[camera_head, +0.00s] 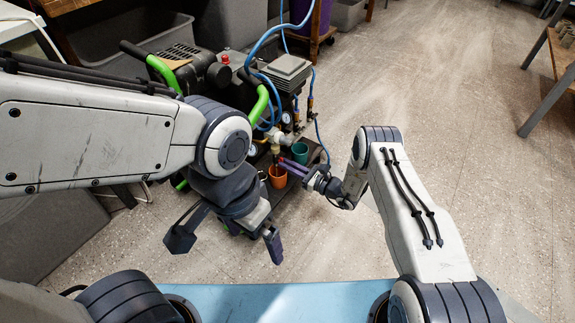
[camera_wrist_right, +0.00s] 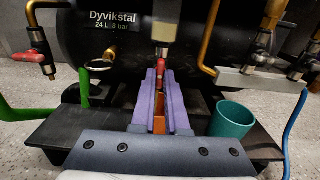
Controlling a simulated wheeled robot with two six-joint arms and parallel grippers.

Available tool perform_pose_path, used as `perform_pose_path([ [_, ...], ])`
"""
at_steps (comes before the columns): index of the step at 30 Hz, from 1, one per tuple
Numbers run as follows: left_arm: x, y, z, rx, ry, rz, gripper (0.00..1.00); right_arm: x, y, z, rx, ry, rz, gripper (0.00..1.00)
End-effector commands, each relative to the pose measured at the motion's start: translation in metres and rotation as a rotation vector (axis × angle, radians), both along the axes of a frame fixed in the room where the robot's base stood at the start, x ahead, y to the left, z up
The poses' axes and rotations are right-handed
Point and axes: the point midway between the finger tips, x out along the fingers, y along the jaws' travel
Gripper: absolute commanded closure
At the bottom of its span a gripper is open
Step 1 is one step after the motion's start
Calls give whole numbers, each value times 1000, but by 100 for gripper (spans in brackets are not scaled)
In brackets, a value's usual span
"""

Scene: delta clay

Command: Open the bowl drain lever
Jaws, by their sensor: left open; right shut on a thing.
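My right gripper (camera_wrist_right: 163,72) has purple fingers and is shut on a small red lever (camera_wrist_right: 162,64) under a pale upright bowl (camera_wrist_right: 164,24), at the front of a black tank (camera_wrist_right: 205,25). The fingers hide most of the lever, so its angle is hard to tell. In the head view my right gripper (camera_head: 281,162) reaches in from the right at the compressor, above an orange cup (camera_head: 277,177). My left gripper (camera_head: 226,240) is open and empty, in the lower left, well apart from the compressor.
A teal cup (camera_wrist_right: 232,120) stands on the black shelf right of my right fingers. Another red-handled tap (camera_wrist_right: 38,57) is at the left of the tank. Blue hoses (camera_head: 268,40) and green handles (camera_head: 162,70) surround the compressor. Open floor (camera_head: 440,90) lies to the right.

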Motion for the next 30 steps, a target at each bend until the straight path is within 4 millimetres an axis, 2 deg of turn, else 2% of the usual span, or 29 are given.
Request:
perform_pose_path([
  [1,0,0,0,0,0,0,0,-1,-2,-1,0,4,-3,100],
  [3,0,0,0,0,0,0,0,-1,-2,-1,1,4,-3,69],
  [4,0,0,0,0,0,0,0,-1,-1,-1,0,4,-2,58],
  [13,0,0,0,0,0,0,0,0,0,0,0,2,0,58],
  [17,0,0,6,0,0,0,0,-5,-7,1,2,4,-1,58],
  [24,0,0,30,0,0,0,0,-31,-44,4,2,6,-6,58],
  [30,0,0,42,0,0,0,0,-52,-72,2,1,4,-5,58],
])
